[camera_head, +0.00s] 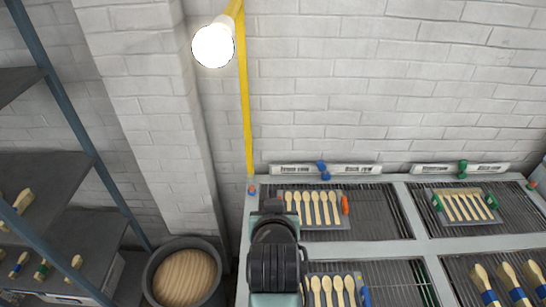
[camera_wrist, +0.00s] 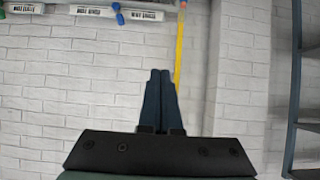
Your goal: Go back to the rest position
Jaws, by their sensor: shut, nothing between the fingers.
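My gripper shows in the wrist view (camera_wrist: 160,75). Its two dark fingers are shut against each other with nothing between them. In the head view my dark arm rises from the lower middle over the left edge of the press table, and the fingers themselves cannot be made out there.
A dark shelf (camera_head: 60,180) stands at the far left. A yellow pole (camera_head: 244,100) carries a lit lamp (camera_head: 213,46).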

